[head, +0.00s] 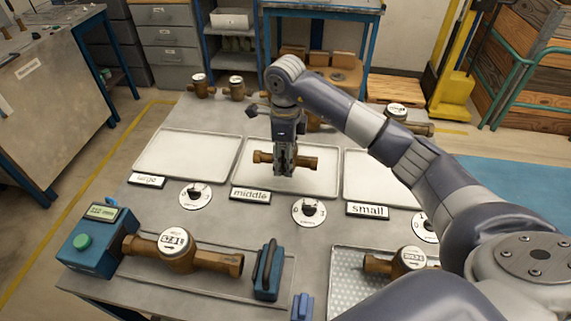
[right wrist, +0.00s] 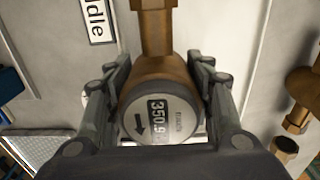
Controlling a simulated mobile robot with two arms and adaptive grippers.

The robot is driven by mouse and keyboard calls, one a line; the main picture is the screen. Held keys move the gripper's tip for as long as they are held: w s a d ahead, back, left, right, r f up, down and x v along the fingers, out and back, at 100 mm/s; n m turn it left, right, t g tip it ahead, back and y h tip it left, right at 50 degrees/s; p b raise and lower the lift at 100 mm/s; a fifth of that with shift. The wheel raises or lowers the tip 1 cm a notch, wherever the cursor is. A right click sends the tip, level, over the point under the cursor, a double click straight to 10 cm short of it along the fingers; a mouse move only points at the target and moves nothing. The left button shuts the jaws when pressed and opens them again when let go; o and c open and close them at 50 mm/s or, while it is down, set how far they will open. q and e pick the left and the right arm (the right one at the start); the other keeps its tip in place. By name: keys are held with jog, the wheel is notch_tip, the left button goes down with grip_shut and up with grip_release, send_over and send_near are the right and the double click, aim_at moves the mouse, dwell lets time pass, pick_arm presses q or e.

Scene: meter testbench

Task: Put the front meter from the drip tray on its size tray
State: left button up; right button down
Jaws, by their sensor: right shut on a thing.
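My right gripper (head: 284,170) is shut on a brass meter (head: 305,162) with a round white dial. It is over the middle tray (head: 310,184), and I cannot tell whether the meter touches it. In the right wrist view the held meter (right wrist: 160,115) sits between the two fingers, its dial reading partly visible. The large tray (head: 185,155) is to the left and the small tray (head: 365,185) to the right, partly behind my arm. The drip tray (head: 350,280) at the front right holds another brass meter (head: 411,259). My left gripper is out of view.
A meter (head: 174,244) lies in the test bench at the front left, between a blue unit (head: 92,245) and a blue clamp (head: 268,270). Round dial plates (head: 195,196) lie before the trays. Several meters (head: 236,90) stand at the back of the table.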

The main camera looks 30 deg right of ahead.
jog(key=shift+f, duration=0.2)
notch_tip(320, 180, down, 2)
jog(key=shift+s+p, duration=0.1)
jog(key=shift+p, duration=0.65)
jog(key=shift+f, duration=0.35)
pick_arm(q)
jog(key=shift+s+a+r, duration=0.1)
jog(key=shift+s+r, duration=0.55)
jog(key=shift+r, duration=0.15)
pick_arm(e)
jog(key=shift+f, duration=0.1)
jog(key=shift+f, duration=0.15)
jog(key=c, duration=0.7)
grip_release()
jog(key=shift+c, duration=0.2)
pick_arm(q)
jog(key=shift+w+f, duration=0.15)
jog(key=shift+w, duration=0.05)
